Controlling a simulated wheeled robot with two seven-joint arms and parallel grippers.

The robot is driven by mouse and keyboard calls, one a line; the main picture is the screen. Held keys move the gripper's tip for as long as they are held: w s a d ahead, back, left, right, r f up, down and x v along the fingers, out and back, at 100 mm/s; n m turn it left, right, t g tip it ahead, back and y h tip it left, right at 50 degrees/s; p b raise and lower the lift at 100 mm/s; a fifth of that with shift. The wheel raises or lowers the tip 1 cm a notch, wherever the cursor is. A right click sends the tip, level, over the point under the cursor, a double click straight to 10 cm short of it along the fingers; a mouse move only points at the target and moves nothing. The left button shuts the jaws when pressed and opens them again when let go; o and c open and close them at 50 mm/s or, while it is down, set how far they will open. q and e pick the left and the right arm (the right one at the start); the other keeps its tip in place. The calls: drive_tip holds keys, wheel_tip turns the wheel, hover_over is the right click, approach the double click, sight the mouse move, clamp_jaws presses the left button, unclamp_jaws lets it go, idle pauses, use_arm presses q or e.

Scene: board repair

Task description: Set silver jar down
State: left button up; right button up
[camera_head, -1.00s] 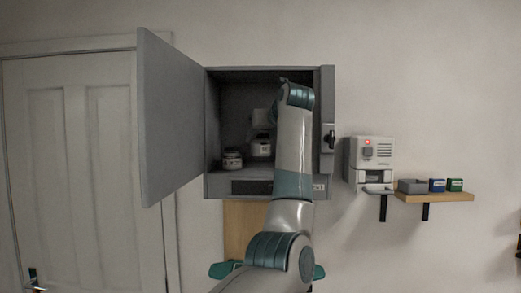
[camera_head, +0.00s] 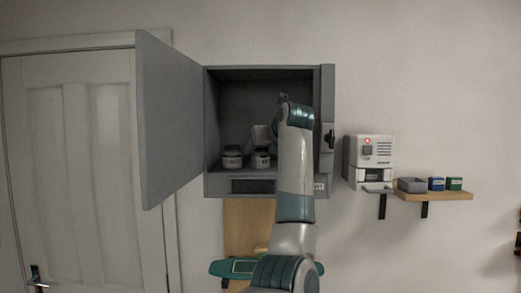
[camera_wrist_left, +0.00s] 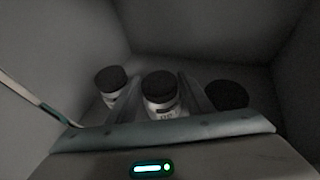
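The silver jar (camera_head: 261,160), pale with a label and a dark lid in the wrist view (camera_wrist_left: 160,96), is upright on the floor of the open grey cabinet (camera_head: 210,130). My left gripper (camera_head: 262,140) reaches into the cabinet above it. In the wrist view its two fingers flank the jar closely and appear to touch it on both sides. A similar jar (camera_head: 232,159) stands to its left and also shows in the wrist view (camera_wrist_left: 110,86). My right gripper is out of view.
The cabinet door (camera_head: 170,120) stands open on the left. Another dark round lid (camera_wrist_left: 227,95) is close to the right finger in the wrist view. To the right are a white device (camera_head: 372,155) and a wooden shelf (camera_head: 435,196) with small boxes.

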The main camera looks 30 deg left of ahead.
use_arm(q)
drive_tip(key=shift+r, duration=0.2)
drive_tip(key=shift+s+d+r+b, duration=0.1)
drive_tip(key=shift+s+d+b, duration=0.25)
drive_tip(key=shift+d+b, duration=0.15)
drive_tip(key=b+v, duration=0.6)
drive_tip(key=v, duration=0.5)
drive_tip(key=shift+a, duration=0.15)
